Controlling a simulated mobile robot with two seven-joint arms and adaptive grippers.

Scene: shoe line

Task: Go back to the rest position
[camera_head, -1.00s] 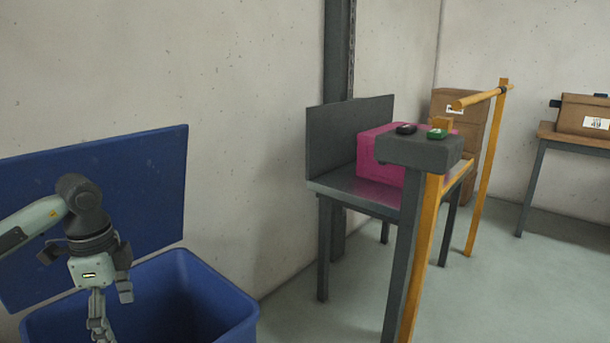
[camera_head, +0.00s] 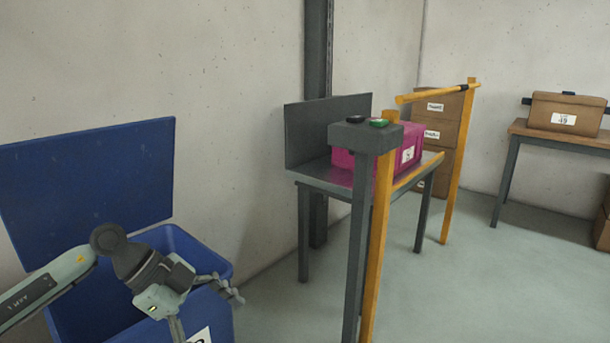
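My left arm comes in from the left, and its gripper (camera_head: 207,315) hangs over the front of the blue bin (camera_head: 215,307). Its fingers are spread apart, one reaching right and one down to the bottom edge of the picture. Nothing shows between them except the bin behind. My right gripper is out of view. No held object shows.
The bin's blue lid (camera_head: 85,190) stands open against the wall. A grey table (camera_head: 325,176) carries a pink box (camera_head: 432,135). A button post (camera_head: 362,230) and a yellow frame (camera_head: 457,170) stand by it. Cardboard boxes (camera_head: 437,155) stand behind.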

